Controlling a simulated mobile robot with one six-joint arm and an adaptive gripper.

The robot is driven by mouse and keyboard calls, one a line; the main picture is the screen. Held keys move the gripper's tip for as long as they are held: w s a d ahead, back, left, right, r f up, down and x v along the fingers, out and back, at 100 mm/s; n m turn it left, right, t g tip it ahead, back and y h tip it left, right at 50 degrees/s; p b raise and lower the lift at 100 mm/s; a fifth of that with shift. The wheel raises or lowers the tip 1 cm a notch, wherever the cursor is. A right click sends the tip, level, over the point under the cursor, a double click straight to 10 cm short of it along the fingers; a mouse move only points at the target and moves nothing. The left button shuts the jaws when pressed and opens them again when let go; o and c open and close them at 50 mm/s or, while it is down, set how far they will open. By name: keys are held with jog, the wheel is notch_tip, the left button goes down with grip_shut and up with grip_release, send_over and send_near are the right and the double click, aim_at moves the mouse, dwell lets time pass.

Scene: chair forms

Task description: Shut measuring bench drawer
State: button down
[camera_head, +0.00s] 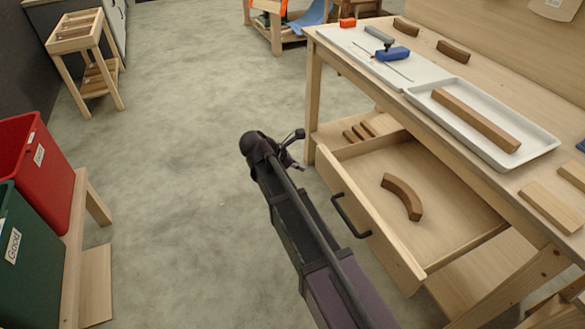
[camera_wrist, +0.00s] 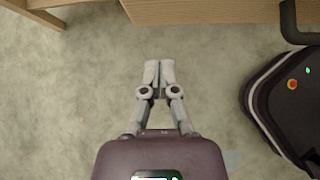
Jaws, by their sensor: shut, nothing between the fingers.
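The measuring bench drawer (camera_head: 455,170) is pulled out from under the bench in the head view. A curved brown wooden piece (camera_head: 402,197) lies inside it. Its front panel carries a black bar handle (camera_head: 350,217). My gripper (camera_head: 296,150) is left of the drawer's far front corner, apart from the handle. In the wrist view my gripper (camera_wrist: 158,72) has its fingers together with nothing between them, above the floor. A wooden panel, seemingly the drawer front (camera_wrist: 200,11), crosses the top of that view, with the dark handle (camera_wrist: 290,25) at the top right.
The bench top (camera_head: 480,70) holds a white tray (camera_head: 535,147) with a long wooden bar, a white board with tools, and loose wooden pieces. Red (camera_head: 40,165) and green (camera_head: 30,250) bins stand at left. Open floor (camera_head: 180,130) lies between bins and bench.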

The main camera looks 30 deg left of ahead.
aim_at(321, 167)
jog(key=shift+w+d+f+b, duration=0.15)
jog(key=shift+w+d+f, duration=0.1)
jog(key=shift+w+d, duration=0.4)
jog(key=shift+w+d+f+b, duration=0.15)
jog(key=shift+w+d+f, duration=0.2)
jog(key=shift+w, duration=0.45)
jog(key=shift+w+d+f+b, duration=0.15)
jog(key=shift+w+d, duration=0.45)
jog(key=shift+w, duration=0.1)
jog(key=shift+w, duration=0.1)
